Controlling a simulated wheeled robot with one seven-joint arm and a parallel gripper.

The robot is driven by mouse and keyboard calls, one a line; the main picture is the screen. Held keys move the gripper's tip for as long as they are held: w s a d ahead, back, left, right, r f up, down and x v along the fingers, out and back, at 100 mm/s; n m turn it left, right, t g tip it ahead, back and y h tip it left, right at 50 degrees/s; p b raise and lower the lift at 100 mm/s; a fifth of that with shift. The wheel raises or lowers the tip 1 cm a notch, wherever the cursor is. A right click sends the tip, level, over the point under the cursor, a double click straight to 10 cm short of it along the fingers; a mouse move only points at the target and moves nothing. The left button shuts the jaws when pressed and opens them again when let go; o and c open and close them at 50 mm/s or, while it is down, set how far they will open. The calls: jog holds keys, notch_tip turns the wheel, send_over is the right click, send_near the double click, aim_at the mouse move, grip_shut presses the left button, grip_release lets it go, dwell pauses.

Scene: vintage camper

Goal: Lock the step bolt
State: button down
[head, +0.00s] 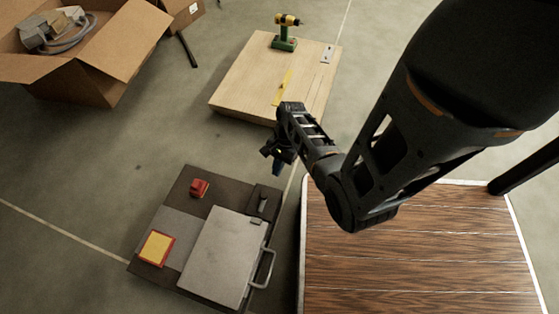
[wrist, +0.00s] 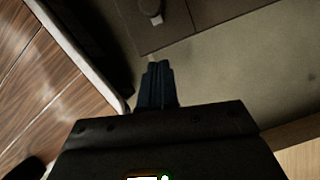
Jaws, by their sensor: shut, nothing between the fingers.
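A grey metal plate (head: 222,256) with a bar handle (head: 264,268) lies on a dark base panel (head: 207,172) on the floor. A small dark fitting with a grey knob (head: 263,204) sits at the panel's upper right corner; it may be the step bolt. What looks like the same fitting shows at the top of the wrist view (wrist: 152,8). Whether it is locked cannot be told. My gripper (head: 277,168) is shut and empty, above the floor just beyond that corner. Its closed dark fingers (wrist: 158,72) point towards the panel in the wrist view, apart from the fitting.
A wood-grain surface (head: 420,250) with a pale edge is at the right. A red block (head: 199,187) and a red-edged yellow pad (head: 156,248) rest on the panel. A wooden board (head: 245,82) holds a drill (head: 285,42). An open cardboard box (head: 100,60) stands upper left.

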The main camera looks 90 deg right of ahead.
aim_at(266, 196)
jog(key=a, duration=0.1)
jog(key=w+a+f+b, duration=0.1)
jog(key=a+f, duration=0.1)
jog(key=shift+w+a+f, duration=0.1)
jog(key=shift+w+a, duration=0.15)
jog(key=shift+w, duration=0.1)
jog(key=shift+w+a, duration=0.25)
jog(key=shift+a, duration=0.15)
jog(key=shift+a, duration=0.1)
jog(key=shift+w+a+r+p, duration=0.15)
jog(key=shift+a+p, duration=0.4)
jog(key=shift+w+a+r+p, duration=0.1)
jog(key=shift+a+r+p, duration=0.05)
jog(key=shift+a+p, duration=0.35)
jog(key=shift+a, duration=0.3)
jog(key=shift+w+a+f, duration=0.1)
jog(key=shift+f, duration=0.15)
